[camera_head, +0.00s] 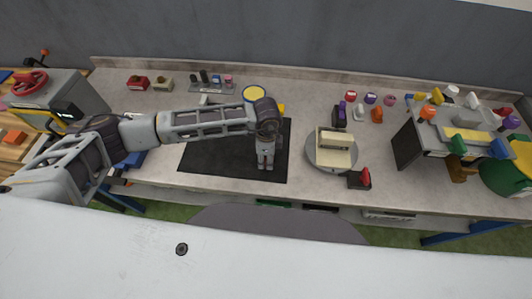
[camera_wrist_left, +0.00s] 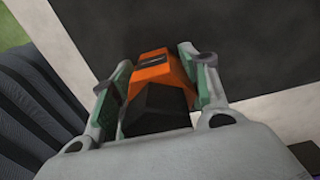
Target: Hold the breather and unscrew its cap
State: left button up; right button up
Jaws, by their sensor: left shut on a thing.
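My left gripper (camera_head: 265,166) points down over the front part of the black mat (camera_head: 215,155) in the head view. In the left wrist view its two fingers (camera_wrist_left: 157,78) stand on either side of an orange and black piece (camera_wrist_left: 155,75) and are shut on it. This piece may be the breather, but I cannot tell its cap from its body. In the head view the gripper hides the piece. My right gripper is not in view.
A round turntable (camera_head: 330,165) carrying a cream block (camera_head: 335,140) stands right of the mat. A grey rack (camera_head: 405,145) with coloured parts is farther right. Several small caps and blocks line the back.

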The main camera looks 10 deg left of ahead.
pick_arm(q)
jog(key=o, duration=1.5)
jog(key=shift+o, duration=0.2)
jog(key=shift+r, duration=0.1)
jog(key=shift+r, duration=5.9)
jog(key=shift+o, duration=0.6)
jog(key=shift+r, duration=0.1)
jog(key=shift+d+r+p, duration=0.15)
jog(key=shift+r+p, duration=0.45)
jog(key=shift+p, duration=0.05)
jog(key=shift+r+p, duration=0.7)
jog(key=shift+r, duration=0.15)
